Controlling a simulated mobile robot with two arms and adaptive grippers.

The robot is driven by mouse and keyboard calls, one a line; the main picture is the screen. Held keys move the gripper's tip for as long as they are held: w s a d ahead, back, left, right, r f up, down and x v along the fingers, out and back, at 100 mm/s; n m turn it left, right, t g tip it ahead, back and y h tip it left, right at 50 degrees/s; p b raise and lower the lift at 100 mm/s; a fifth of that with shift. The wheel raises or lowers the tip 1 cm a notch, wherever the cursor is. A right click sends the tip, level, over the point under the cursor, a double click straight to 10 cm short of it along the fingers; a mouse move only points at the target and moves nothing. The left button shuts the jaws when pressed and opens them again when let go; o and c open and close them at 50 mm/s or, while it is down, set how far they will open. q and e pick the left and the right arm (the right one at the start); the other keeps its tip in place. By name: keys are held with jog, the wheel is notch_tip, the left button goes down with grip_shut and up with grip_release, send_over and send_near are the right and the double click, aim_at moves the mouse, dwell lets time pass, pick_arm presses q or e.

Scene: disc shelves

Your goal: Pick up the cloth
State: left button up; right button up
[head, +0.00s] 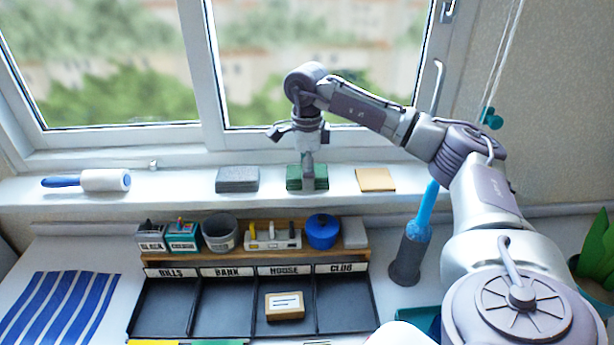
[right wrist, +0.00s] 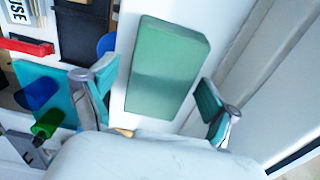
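Three flat pads lie in a row on the white windowsill: a grey one (head: 238,179), a green one (head: 293,184) and a tan one (head: 376,180). I cannot tell for sure which of them is the cloth. My right gripper (head: 307,172) points down at the green pad and partly hides it. In the right wrist view the green pad (right wrist: 166,68) lies between the two spread fingers of my right gripper (right wrist: 155,95), with gaps on both sides. The right gripper is open and empty. My left gripper is not in view.
A blue-handled roller (head: 105,180) lies at the sill's left. Below stand a labelled black tray (head: 222,310) and a small shelf (head: 380,254) with pots and boxes. A blue bottle-like tool (head: 420,215) stands in a grey holder. A blue-and-white striped sheet (head: 60,305) lies left.

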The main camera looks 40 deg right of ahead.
jog(key=c, duration=0.8)
jog(key=shift+r, duration=0.45)
jog(key=r, duration=0.2)
jog(key=s+r, duration=0.1)
jog(key=shift+d+r+b, duration=0.25)
jog(key=shift+r+b, duration=0.1)
jog(key=shift+b, duration=0.05)
jog(key=s+d+r, duration=0.3)
jog(key=s+r, duration=0.3)
jog(key=s, duration=0.4)
jog(key=shift+r+p, duration=0.2)
jog(key=shift+p, duration=0.15)
